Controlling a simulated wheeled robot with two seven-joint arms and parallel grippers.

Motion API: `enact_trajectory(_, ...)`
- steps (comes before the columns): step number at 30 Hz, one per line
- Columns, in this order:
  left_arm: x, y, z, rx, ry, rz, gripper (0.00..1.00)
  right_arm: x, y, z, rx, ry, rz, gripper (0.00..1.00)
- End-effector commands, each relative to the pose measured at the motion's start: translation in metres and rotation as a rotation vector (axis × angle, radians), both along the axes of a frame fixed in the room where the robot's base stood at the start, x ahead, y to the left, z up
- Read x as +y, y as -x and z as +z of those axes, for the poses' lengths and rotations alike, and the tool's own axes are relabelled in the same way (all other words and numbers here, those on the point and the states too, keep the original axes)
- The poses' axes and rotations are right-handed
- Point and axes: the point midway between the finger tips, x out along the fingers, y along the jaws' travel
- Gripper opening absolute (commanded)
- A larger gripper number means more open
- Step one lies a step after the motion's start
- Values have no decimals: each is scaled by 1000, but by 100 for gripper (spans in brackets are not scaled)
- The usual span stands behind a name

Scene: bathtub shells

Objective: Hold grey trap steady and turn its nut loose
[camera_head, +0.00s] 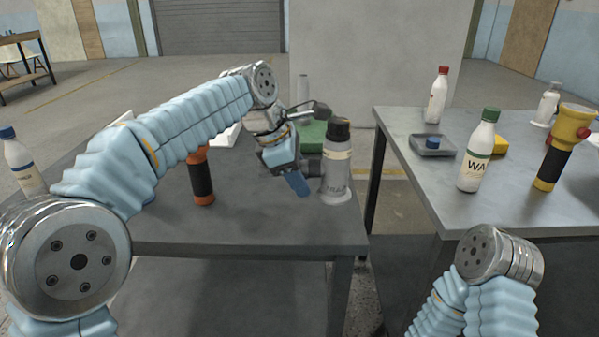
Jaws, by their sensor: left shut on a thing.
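The grey trap (335,178) stands upright near the right edge of the left table, with a dark top and a pale band below it. A darker grey stub shows at its left side. My left gripper (304,176) comes in from the left and is shut on the trap at that side; its blue fingers partly hide the contact. I cannot make out for sure which part is the nut; the dark ribbed piece (339,130) on top may be it. My right gripper is out of view; only part of my right arm shows at lower right.
An orange-and-black handled tool (201,178) stands left of the trap, a green object (313,136) behind it. The right table (415,128) holds several bottles, a grey tray (433,150), a yellow block (500,145) and a yellow-black flashlight-like tool (560,150). A gap separates the tables.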

Motion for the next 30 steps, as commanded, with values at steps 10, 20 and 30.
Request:
enact_trajectory(10, 0, -18, -16, 1, 1, 0, 2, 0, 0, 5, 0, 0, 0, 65)
enact_trajectory(20, 1, -35, -32, 0, 0, 1, 2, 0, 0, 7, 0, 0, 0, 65)
enact_trajectory(30, 1, -52, -48, 0, 0, 1, 2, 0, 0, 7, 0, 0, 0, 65)
